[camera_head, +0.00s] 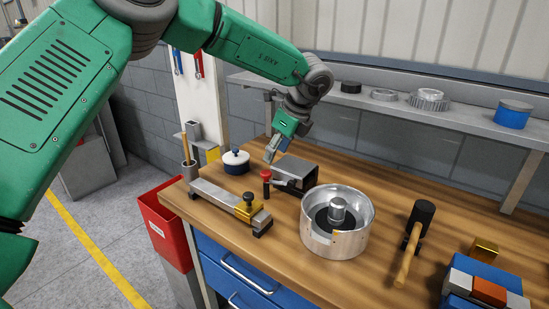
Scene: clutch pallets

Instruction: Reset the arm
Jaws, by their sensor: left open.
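My left arm (262,52) is green and reaches in from the left over the wooden workbench (385,170). My left gripper (270,153) points down above the bench's back left part. It is open and appears empty. A red-knobbed tool (266,176) stands just below the fingertips; I cannot tell whether they touch it. A grey metal block (298,172) sits right behind it. My right gripper is not in view.
A round metal housing (336,238) stands mid-bench. A mallet (414,238) and coloured blocks (480,284) are to its right. A metal fixture (230,203) and white-blue pot (236,161) lie left. A shelf (400,108) runs behind. A red bin (166,225) hangs left.

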